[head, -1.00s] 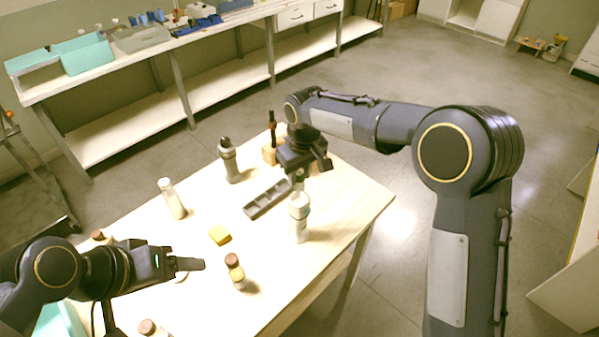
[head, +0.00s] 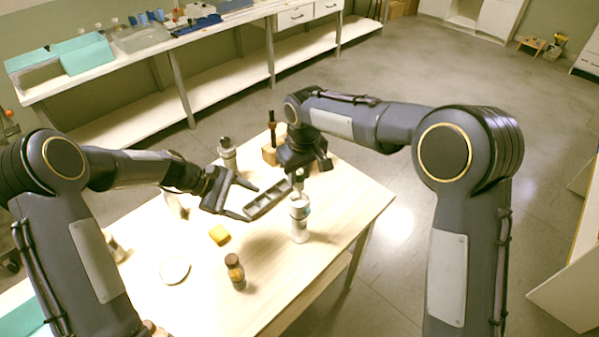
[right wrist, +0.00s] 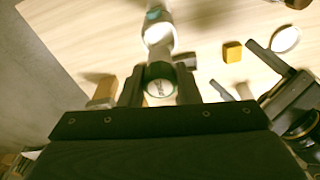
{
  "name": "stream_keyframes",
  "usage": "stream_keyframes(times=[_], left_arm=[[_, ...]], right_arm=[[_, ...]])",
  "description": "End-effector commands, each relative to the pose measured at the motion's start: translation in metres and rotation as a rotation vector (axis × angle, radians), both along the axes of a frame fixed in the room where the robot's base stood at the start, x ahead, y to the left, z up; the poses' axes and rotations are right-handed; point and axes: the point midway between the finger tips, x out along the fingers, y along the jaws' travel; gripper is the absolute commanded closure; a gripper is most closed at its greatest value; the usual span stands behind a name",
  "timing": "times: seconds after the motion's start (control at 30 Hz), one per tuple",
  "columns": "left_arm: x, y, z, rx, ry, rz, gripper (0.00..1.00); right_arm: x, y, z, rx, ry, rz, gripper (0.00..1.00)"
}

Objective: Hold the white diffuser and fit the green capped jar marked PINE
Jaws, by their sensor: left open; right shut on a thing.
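The white diffuser (head: 299,222) stands upright on the table; its top shows below my right gripper in the right wrist view (right wrist: 157,30). My right gripper (head: 301,172) is shut on a small jar (right wrist: 160,88) with a round pale face. Its marking is too small to read, and its cap colour is unclear. The jar is above the diffuser in the head view; I cannot tell whether they touch. My left gripper (head: 251,202) is open and empty, left of the diffuser, its fingers pointing toward it. It also shows in the right wrist view (right wrist: 232,64).
A yellow block (head: 219,235), white dish (head: 174,270) and brown bottle (head: 235,271) are nearer the front. A grey bottle (head: 227,154) and a wooden block (head: 269,154) stand behind. The table's right side is clear.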

Motion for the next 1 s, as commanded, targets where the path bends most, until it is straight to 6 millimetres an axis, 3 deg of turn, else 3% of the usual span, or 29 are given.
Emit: stream_keyframes(times=[0.03, 0.1, 0.33, 0.67, 1.0], left_arm=[[0.007, -0.006, -0.023, -0.029, 0.057, 0.028, 0.33], [0.015, -0.015, -0.047, -0.067, 0.127, 0.069, 0.33], [0.027, -0.035, -0.106, -0.153, 0.287, 0.165, 0.33], [0.029, -0.052, -0.129, -0.176, 0.332, 0.191, 0.33], [0.028, -0.096, -0.152, -0.175, 0.331, 0.189, 0.33]], right_arm=[[0.0, 0.0, 0.0, 0.0, 0.0, 0.0, 0.92], [0.0, 0.0, 0.0, 0.0, 0.0, 0.0, 0.92], [0.0, 0.0, 0.0, 0.0, 0.0, 0.0, 0.92], [0.0, 0.0, 0.0, 0.0, 0.0, 0.0, 0.92], [0.0, 0.0, 0.0, 0.0, 0.0, 0.0, 0.92]])
